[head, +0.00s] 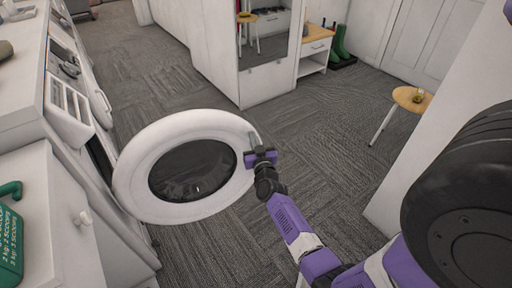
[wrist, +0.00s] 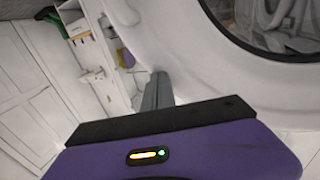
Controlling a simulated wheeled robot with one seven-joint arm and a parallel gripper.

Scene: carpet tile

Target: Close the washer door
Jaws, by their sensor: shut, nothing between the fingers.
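The washer door (head: 231,128) is a white ring with dark round glass, standing wide open from the washer (head: 113,206) at the left. My gripper (head: 254,138) is at the door's right rim, on the side away from the hinge. Its fingers are together and hold nothing. In the wrist view, the fingers (wrist: 157,92) show beside the white door rim (wrist: 205,75), with the dark glass (wrist: 275,22) at upper right. I cannot tell whether the fingers touch the rim.
A mirrored cabinet (head: 268,85) stands behind, and a small round wooden stool (head: 411,99) is at right. Grey carpet (head: 330,125) between them is clear.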

